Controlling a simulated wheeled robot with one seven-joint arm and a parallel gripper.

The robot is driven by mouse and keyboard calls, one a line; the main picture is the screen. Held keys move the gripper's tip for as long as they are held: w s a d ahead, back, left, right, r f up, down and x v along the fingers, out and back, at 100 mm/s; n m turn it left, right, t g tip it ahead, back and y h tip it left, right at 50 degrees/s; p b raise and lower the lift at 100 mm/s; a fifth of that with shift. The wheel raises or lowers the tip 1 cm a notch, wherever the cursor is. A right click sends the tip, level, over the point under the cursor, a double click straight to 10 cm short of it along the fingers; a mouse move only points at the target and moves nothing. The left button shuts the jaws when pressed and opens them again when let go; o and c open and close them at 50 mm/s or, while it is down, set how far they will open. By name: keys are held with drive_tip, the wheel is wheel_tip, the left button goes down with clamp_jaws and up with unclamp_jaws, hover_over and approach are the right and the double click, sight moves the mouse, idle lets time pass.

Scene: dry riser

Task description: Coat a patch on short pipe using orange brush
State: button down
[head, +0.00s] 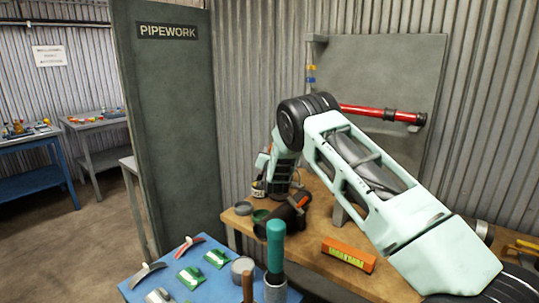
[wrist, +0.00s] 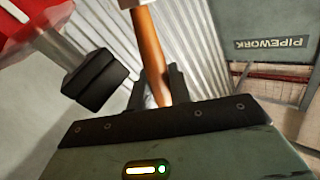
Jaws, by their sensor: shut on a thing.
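My gripper (wrist: 155,90) is shut on the orange-brown handle of the orange brush (wrist: 151,45) in the wrist view. The handle runs up between the fingers; the brush's bristles are not clear. A red pipe (head: 362,110) with black collars lies across the grey wall board in the head view. I cannot tell which of these is the short pipe. No coated patch can be made out.
An orange level (head: 348,255) lies on the wooden bench (head: 310,257). A grey PIPEWORK partition (head: 170,130) stands left. A red and black object (wrist: 95,80) is close in the wrist view.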

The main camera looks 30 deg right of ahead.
drive_tip(key=shift+f+b, duration=0.85)
drive_tip(key=shift+b, duration=0.25)
idle(2.5)
drive_tip(key=shift+r+p, duration=0.75)
drive_tip(key=shift+r, duration=2.95)
